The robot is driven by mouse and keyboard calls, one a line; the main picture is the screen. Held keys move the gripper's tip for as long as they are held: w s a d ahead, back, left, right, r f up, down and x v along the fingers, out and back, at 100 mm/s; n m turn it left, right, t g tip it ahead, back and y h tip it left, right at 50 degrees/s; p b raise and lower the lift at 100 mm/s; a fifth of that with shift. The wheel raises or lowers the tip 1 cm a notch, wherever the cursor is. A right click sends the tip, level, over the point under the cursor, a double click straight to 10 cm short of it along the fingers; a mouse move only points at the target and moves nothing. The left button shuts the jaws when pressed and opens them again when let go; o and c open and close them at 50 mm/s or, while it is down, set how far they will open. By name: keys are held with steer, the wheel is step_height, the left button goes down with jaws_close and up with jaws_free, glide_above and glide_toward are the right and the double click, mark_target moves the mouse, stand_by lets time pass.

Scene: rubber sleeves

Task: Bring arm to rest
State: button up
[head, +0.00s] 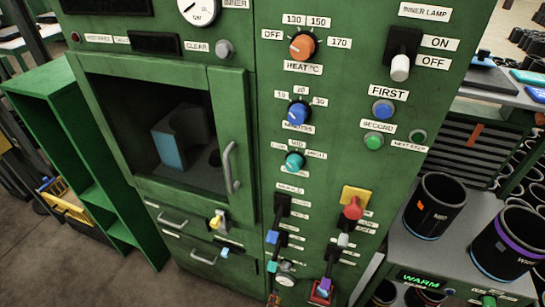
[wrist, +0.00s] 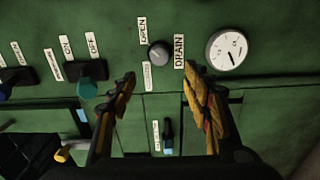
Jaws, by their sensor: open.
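My gripper (wrist: 160,73) is open in the wrist view, with its two dark and yellow fingers spread apart. Nothing is held between them. The fingers face a green panel (wrist: 60,30), and a dark round knob (wrist: 158,54) with OPEN and DRAIN labels shows just beyond the gap between the tips. I cannot tell whether the tips touch the panel.
The wrist view shows a gauge (wrist: 230,50) right of the knob and a teal-tipped switch (wrist: 92,88) to its left. In the head view, a green machine (head: 340,100) carries several knobs and levers. Black sleeves (head: 435,205) stand on a bench at right; a green shelf (head: 75,130) stands left.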

steer(key=s+d+n+g+h, duration=0.4)
steer(key=s+d, duration=0.1)
steer(key=d, duration=0.3)
steer(key=s+d+r+m+g+h, duration=0.1)
steer(key=s+r+m+g+h, duration=0.3)
steer(key=r+g, duration=0.55)
step_height(320, 180, up, 24)
steer(key=a+m+g+y, duration=0.2)
steer(key=m+g+y, duration=0.4)
steer(key=y, duration=0.6)
steer(key=d+r+m+t+y, duration=0.1)
steer(key=d+r+m+t, duration=0.3)
steer(key=r, duration=0.5)
steer(key=d+r+m+t+y+p, duration=0.1)
steer(key=d+r+m+t, duration=0.2)
steer(key=d+r, duration=0.4)
step_height(320, 180, up, 2)
steer(key=shift+s+r+m+t, duration=0.3)
steer(key=shift+m+t, duration=0.1)
steer(key=shift+t, duration=0.15)
